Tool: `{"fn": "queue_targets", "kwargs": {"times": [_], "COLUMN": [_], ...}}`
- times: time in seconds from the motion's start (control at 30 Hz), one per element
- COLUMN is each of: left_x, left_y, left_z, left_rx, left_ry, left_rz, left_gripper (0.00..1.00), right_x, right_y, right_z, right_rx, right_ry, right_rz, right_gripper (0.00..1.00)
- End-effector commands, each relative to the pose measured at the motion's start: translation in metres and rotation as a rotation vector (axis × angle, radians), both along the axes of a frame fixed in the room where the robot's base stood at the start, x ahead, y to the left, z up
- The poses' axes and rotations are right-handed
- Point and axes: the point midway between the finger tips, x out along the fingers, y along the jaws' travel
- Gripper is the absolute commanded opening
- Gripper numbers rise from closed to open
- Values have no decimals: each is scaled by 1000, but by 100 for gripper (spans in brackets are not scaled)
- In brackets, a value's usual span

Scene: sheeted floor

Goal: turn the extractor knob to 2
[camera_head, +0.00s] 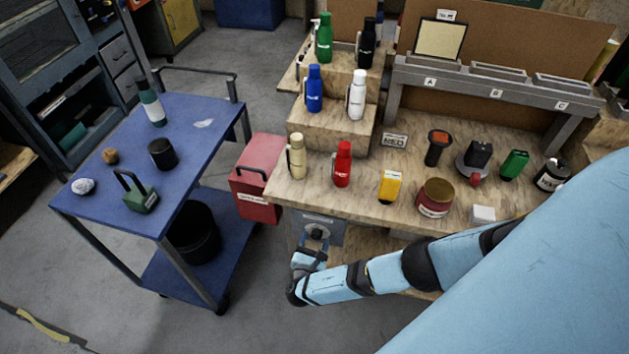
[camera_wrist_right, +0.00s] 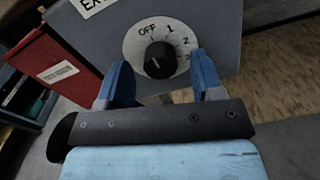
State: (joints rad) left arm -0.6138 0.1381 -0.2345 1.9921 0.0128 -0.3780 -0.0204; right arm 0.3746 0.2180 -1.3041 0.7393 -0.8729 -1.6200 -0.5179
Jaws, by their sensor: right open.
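The extractor knob (camera_wrist_right: 159,60) is a black round knob on a pale dial (camera_wrist_right: 135,48) marked OFF, 1, 2 and a partly hidden further mark. The dial is on a grey box (camera_wrist_right: 215,18) with a label cut off at the top. A light mark on the knob points to its lower left in the wrist view. The knob also shows in the head view (camera_head: 317,234), under the bench's front edge. My right gripper (camera_wrist_right: 164,80) is open, its blue fingers on either side of the knob; I cannot tell whether they touch it. My left gripper is out of view.
A red box (camera_head: 258,195) stands left of the grey box. A blue cart (camera_head: 110,185) with small items is further left. The bench (camera_head: 380,225) above holds bottles, a yellow item (camera_head: 390,187) and a red tin (camera_head: 435,199). Open floor lies in front.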

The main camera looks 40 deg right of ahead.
Motion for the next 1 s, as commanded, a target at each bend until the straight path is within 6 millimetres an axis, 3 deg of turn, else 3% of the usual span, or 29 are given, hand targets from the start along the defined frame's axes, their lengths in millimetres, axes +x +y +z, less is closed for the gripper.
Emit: {"fn": "queue_targets", "kwargs": {"times": [0.27,0.4,0.5,1.0], "left_x": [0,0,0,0], "left_y": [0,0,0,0], "left_z": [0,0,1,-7], "left_rx": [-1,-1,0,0], "left_ry": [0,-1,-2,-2], "left_rz": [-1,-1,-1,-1], "left_gripper": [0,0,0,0], "right_x": [1,1,1,-1], "right_y": [-1,-1,-1,-1], "right_z": [0,0,0,-2], "right_rx": [0,0,1,88], "right_ry": [0,0,1,-101], "right_rz": [0,0,0,-2], "right_gripper": [61,29,11,12]}}
